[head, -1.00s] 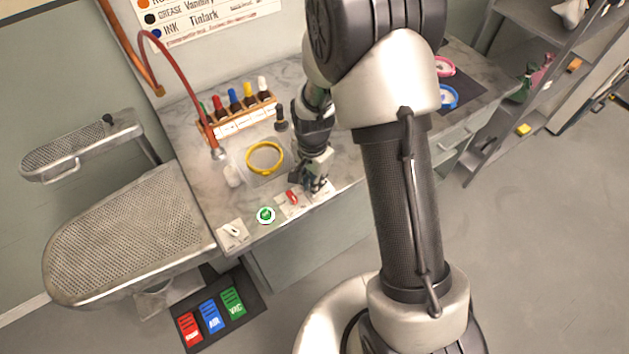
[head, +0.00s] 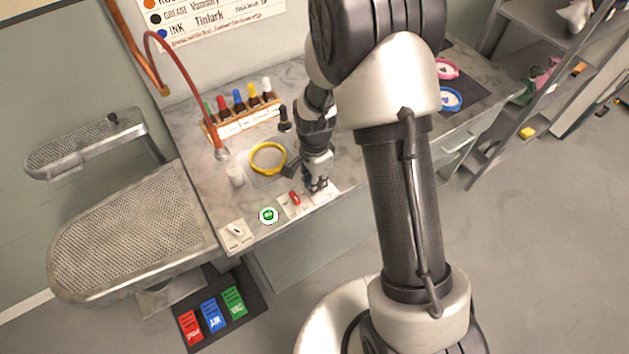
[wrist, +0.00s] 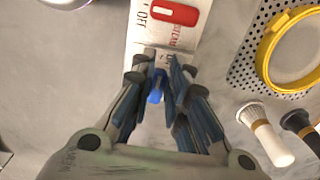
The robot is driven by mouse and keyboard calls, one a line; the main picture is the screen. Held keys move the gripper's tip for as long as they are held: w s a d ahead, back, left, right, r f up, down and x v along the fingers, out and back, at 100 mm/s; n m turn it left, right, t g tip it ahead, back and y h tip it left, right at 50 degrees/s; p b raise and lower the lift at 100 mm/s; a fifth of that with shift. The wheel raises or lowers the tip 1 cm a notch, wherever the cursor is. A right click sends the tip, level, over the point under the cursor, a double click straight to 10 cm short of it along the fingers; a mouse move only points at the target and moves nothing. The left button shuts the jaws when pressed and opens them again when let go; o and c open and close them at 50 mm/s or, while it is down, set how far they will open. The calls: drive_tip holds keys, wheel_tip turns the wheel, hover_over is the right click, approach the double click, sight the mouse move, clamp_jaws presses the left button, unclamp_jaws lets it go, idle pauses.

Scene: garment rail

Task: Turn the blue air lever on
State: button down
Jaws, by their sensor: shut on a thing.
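The blue air lever (wrist: 155,88) shows in the wrist view between the fingers of my gripper (wrist: 160,75). The fingers are closed in on its two sides, and they hide part of it and its plate. In the head view my gripper (head: 316,188) is down at the counter's front edge, over the plate (head: 326,194) right of the red lever; the blue lever is hidden there. The red lever (wrist: 174,13), marked steam, lies just beyond the fingertips in the wrist view. Its label "OFF" is readable beside it.
A green button (head: 268,216) and a white switch plate (head: 236,234) sit left along the counter edge. A yellow hoop (head: 268,158) and a rack of coloured bottles (head: 240,117) stand behind. Red, blue and green pedals (head: 211,316) lie on the floor.

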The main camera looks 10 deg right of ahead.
drive_tip(key=c, duration=1.6)
unclamp_jaws()
drive_tip(key=shift+o, duration=0.2)
wheel_tip(320, 180, up, 12)
drive_tip(key=s+d+r+n+t, duration=0.1)
drive_tip(key=s+r+n, duration=0.25)
drive_tip(key=r, duration=0.25)
drive_tip(key=s+r+n+t, duration=0.1)
drive_tip(key=s+r+n, duration=0.25)
drive_tip(key=r, duration=0.25)
drive_tip(key=s+r+n+t, duration=0.1)
drive_tip(key=s+n, duration=0.1)
drive_tip(key=s, duration=0.3)
drive_tip(key=s+r+n, duration=0.2)
drive_tip(key=s+n, duration=0.1)
drive_tip(key=s, duration=0.1)
drive_tip(key=s+d+r+n+t, duration=0.1)
drive_tip(key=s+r+n, duration=0.1)
drive_tip(key=s, duration=0.3)
drive_tip(key=shift+s+r+n+t, duration=0.25)
drive_tip(key=shift+s+n+t, duration=0.05)
drive_tip(key=shift+s, duration=0.05)
